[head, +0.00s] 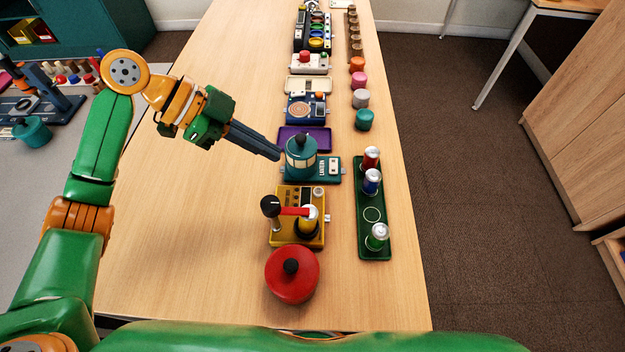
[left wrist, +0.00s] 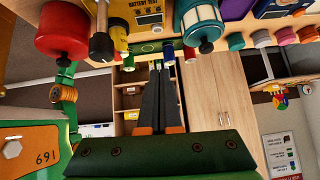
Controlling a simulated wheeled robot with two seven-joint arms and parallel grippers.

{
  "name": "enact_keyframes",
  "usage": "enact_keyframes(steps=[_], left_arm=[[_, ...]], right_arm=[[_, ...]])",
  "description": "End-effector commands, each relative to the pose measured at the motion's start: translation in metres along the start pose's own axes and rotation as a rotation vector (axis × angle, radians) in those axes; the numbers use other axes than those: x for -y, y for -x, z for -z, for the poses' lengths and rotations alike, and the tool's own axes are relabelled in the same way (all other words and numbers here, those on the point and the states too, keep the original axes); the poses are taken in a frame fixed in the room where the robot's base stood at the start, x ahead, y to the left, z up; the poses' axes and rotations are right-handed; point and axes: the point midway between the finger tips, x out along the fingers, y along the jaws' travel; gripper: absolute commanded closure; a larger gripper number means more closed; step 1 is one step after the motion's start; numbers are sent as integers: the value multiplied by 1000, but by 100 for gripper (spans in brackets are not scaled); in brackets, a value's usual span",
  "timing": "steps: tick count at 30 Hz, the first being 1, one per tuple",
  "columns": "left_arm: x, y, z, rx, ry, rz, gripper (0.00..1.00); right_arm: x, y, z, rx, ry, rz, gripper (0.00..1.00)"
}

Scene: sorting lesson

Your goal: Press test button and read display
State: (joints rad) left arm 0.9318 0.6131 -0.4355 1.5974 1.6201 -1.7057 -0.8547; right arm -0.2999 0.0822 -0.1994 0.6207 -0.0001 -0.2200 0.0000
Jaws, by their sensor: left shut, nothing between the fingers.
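The yellow battery tester (head: 283,231) stands on the table with a red lever (head: 294,211) with a dark knob and a small pale round part at its far right corner. Its "BATTERY TEST" label shows in the left wrist view (left wrist: 147,5), upside down. I cannot make out a display reading. My left gripper (head: 279,156) is shut and empty, its fingertips just left of the teal lantern (head: 301,158), beyond the tester. I cannot tell if they touch the lantern. The shut fingers also show in the left wrist view (left wrist: 158,68). My right gripper is not in view.
A red lidded pot (head: 292,278) stands in front of the tester. A green tray (head: 373,247) with several cans lies to the right. Beyond the lantern are a purple tray (head: 318,134) and a blue device (head: 294,112). The table's left part is clear.

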Motion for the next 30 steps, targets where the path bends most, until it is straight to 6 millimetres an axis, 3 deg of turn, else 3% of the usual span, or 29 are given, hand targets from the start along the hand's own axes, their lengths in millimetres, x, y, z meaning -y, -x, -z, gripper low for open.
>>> enact_keyframes(steps=[8, 21, 30], left_arm=[[0, -10, 0, 0, 1, -1, 100], [-1, -103, 1, -1, 1, -4, 100], [0, -127, -27, 1, 2, 0, 100]], right_arm=[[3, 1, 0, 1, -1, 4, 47], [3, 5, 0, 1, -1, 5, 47], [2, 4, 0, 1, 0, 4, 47]])
